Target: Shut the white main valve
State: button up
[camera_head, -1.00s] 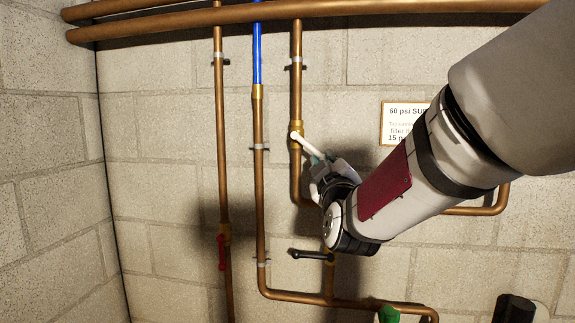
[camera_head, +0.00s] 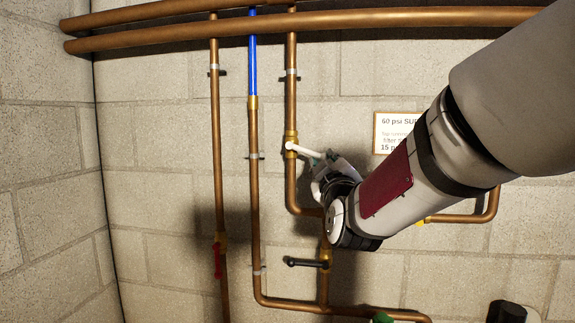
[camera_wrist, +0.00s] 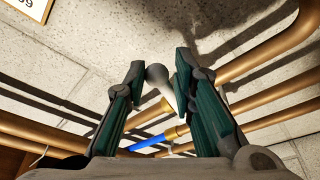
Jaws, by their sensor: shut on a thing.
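The white main valve handle (camera_head: 303,150) sits on a brass valve body (camera_head: 291,138) on a vertical copper pipe. The handle points right and slightly down from the valve. My gripper (camera_head: 326,161) is at the handle's free end, reaching in from the right. In the wrist view, the rounded white handle end (camera_wrist: 157,74) lies between the two dark green fingers of my gripper (camera_wrist: 159,70). The fingers are closed around it, though a slight gap seems to show on one side. My gripper hides part of the handle's end in the head view.
A black handle (camera_head: 305,263) is just below my gripper. A red handle (camera_head: 217,260) hangs at the lower left, and a green one (camera_head: 382,318) is at the bottom. Copper pipes, a blue pipe (camera_head: 252,55) and a sign (camera_head: 394,132) are on the block wall.

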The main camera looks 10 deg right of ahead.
jog(key=shift+r, duration=0.25)
jog(key=shift+o, duration=0.7)
jog(key=shift+s+d+r+p, duration=0.1)
jog(key=shift+r+p, duration=0.4)
jog(key=shift+r, duration=0.8)
jog(key=o, duration=0.9)
jog(key=shift+o, duration=0.2)
jog(key=shift+f, duration=0.15)
